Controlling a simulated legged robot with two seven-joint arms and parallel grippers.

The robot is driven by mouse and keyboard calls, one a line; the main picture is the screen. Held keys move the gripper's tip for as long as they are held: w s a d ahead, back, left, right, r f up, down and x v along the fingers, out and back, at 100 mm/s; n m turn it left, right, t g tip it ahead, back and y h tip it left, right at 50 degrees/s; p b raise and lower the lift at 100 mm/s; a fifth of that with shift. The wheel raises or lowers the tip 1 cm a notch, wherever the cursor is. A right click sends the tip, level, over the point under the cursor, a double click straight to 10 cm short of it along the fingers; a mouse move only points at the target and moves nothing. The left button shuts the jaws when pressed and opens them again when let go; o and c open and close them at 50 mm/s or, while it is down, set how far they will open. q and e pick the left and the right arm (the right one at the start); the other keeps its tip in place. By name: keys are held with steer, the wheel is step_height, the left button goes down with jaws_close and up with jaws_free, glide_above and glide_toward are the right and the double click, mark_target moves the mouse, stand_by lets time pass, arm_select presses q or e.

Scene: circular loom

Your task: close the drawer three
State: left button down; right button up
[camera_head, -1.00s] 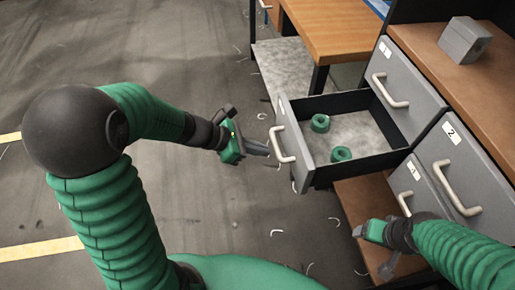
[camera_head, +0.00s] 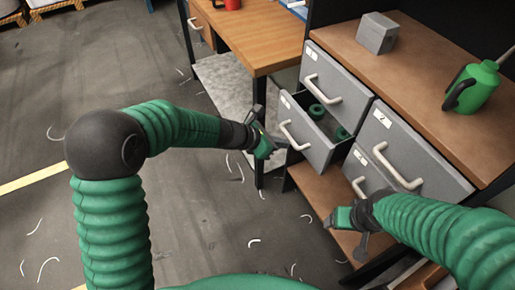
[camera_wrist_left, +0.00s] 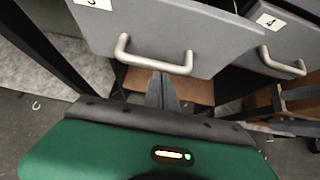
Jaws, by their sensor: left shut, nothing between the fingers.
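Drawer three (camera_head: 318,151) is grey with a pale curved handle (camera_head: 293,136) and stands partly open below drawer 1. Two green ring-like items (camera_head: 318,110) lie inside it. Its front (camera_wrist_left: 180,32) and handle (camera_wrist_left: 150,58) also show in the left wrist view. My left gripper (camera_head: 280,145) is shut and empty, close to the left side of the drawer front. In the wrist view its fingertips (camera_wrist_left: 163,80) are just below the handle; I cannot tell whether they touch. My right gripper (camera_head: 356,238) is at the lower right; its finger gap is unclear.
Drawer 1 (camera_head: 337,83), drawer 2 (camera_head: 410,150) and drawer 4 (camera_head: 362,170) look closed. A grey block (camera_head: 377,33) and a green can (camera_head: 473,86) stand on the cabinet top. A wooden table (camera_head: 255,35) is behind. Pale scraps litter the open floor at left.

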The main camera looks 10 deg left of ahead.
mark_target(303, 133)
arm_select(q)
steer(key=w+d+p, duration=0.1)
steer(key=d, duration=0.1)
steer(key=w+d, duration=0.2)
steer(key=w+d+p, duration=0.1)
steer(key=d, duration=0.1)
steer(key=shift+w+d+r+p, duration=0.15)
steer(key=shift+p, duration=0.2)
steer(key=shift+r, duration=0.1)
steer(key=shift+d, duration=0.1)
